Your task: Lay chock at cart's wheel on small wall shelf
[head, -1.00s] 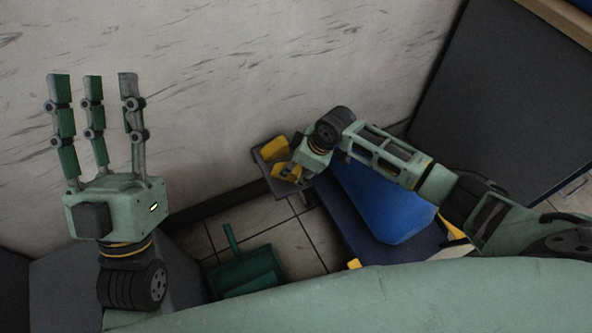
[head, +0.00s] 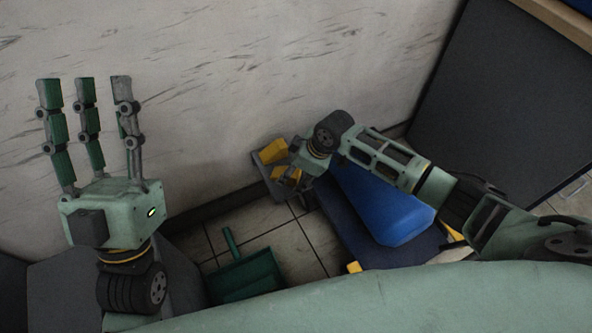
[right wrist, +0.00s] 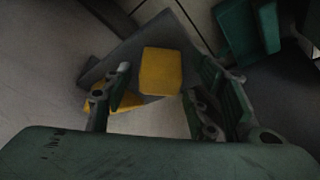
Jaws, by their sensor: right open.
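A small grey wall shelf (head: 262,172) is fixed low against the wall in the head view; its plate also shows in the right wrist view (right wrist: 112,62). One yellow chock (head: 273,151) lies near its wall side, and another yellow chock (head: 291,174) is at my right gripper (head: 284,177). In the right wrist view one yellow chock (right wrist: 161,71) shows on the shelf between the spread fingers, and another (right wrist: 122,98) is partly hidden behind the left finger. My right gripper (right wrist: 165,95) is open. My left gripper (head: 88,85) is open and empty, fingers up.
A cart with a blue body (head: 385,205) stands below my right arm; its wheels are hidden. A green dustpan (head: 245,275) lies on the tiled floor, also in the right wrist view (right wrist: 243,38). A dark panel (head: 490,105) stands at the right. The wall bounds the far side.

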